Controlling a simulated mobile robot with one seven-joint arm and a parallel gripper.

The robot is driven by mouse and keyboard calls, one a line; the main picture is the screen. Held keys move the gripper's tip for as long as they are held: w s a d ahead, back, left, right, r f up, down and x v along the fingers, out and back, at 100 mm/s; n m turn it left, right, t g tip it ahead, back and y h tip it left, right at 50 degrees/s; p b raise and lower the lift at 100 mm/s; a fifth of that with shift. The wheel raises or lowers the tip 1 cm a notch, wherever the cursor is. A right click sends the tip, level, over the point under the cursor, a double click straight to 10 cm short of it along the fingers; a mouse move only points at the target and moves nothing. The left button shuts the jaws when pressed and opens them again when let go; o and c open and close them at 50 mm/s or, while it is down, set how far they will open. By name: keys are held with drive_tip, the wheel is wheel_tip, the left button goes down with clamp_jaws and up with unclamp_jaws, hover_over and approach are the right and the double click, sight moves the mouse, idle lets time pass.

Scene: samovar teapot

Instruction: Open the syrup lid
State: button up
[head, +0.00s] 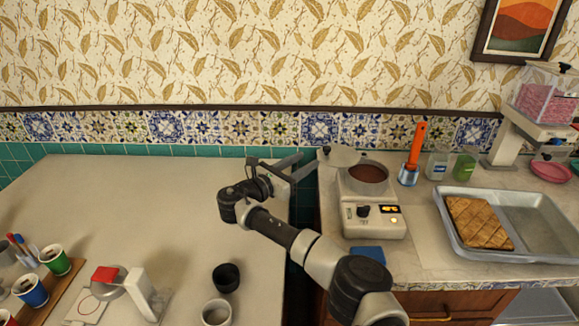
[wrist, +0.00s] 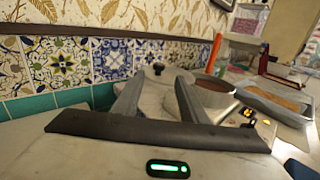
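The syrup pot (head: 366,190) is a pale appliance on the right counter with a dial and a small lit display. Its round opening shows brown syrup (head: 368,173), which also shows in the wrist view (wrist: 214,86). The grey lid (head: 346,156) with a dark knob is swung off to the left and back of the opening, leaving most of it uncovered. In the wrist view the lid (wrist: 162,76) shows between my finger tips. My gripper (head: 309,160) is open and empty, just left of the lid. I cannot tell whether a finger touches the lid.
An orange-handled brush (head: 416,147), two small jars and a metal tray (head: 527,225) with pastry stand right of the pot. A gap separates the two counters. The left counter (head: 130,200) is mostly clear, with cups near its front. A tiled wall (head: 240,130) is behind.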

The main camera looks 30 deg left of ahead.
drive_tip(key=s, duration=0.3)
drive_tip(key=s+a, duration=0.1)
drive_tip(key=s, duration=0.1)
drive_tip(key=shift+s, duration=0.3)
